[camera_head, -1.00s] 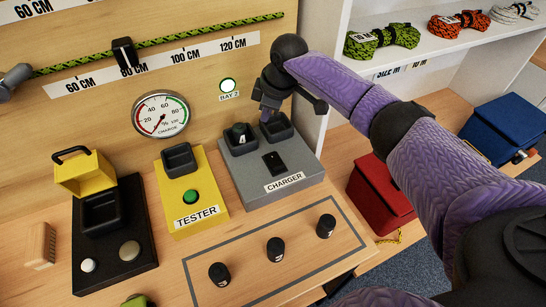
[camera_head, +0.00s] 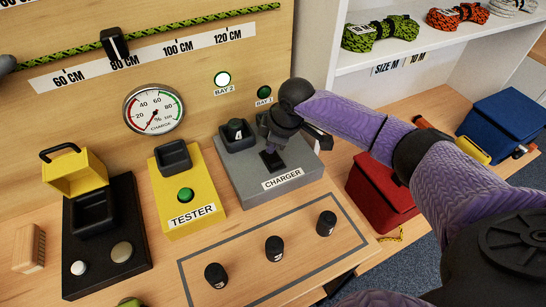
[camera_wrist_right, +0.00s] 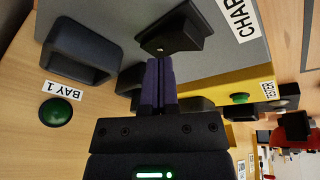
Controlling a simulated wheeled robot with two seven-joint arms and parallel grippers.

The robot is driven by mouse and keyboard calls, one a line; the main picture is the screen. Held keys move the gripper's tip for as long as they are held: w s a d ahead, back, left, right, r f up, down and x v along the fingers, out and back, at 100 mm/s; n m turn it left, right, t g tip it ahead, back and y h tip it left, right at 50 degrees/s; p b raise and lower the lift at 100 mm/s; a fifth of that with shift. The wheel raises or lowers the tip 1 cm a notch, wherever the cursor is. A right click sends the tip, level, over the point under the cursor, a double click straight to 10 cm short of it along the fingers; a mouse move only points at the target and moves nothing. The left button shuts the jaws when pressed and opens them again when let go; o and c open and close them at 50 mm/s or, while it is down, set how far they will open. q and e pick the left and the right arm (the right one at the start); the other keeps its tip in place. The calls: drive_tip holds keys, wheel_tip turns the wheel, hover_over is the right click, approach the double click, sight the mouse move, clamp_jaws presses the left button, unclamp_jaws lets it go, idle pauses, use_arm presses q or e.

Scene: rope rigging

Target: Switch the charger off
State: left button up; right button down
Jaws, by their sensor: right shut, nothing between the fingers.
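The grey charger (camera_head: 240,172) stands on the bench, with a black switch (camera_head: 273,164) on its front part. The switch also shows in the right wrist view (camera_wrist_right: 177,30), tilted on its dark plate. My right gripper (camera_head: 270,149) is shut and empty, its fingertips right at the switch. In the right wrist view the gripper's fingertips (camera_wrist_right: 158,64) overlap the switch's near edge; I cannot tell whether they touch. The BAY 2 lamp (camera_head: 222,79) glows pale; the BAY 1 lamp (camera_head: 264,93) is dark green. My left gripper is out of view.
A yellow tester (camera_head: 190,198) stands to the left. Several black knob-like pieces (camera_head: 274,249) stand in the outlined area in front. A red box (camera_head: 378,195) is to the right.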

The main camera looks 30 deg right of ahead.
idle(0.8)
idle(0.7)
idle(0.4)
drive_tip(key=shift+s+f+p, duration=0.2)
drive_tip(key=shift+f+p, duration=0.1)
drive_tip(key=shift+f, duration=0.05)
idle(0.3)
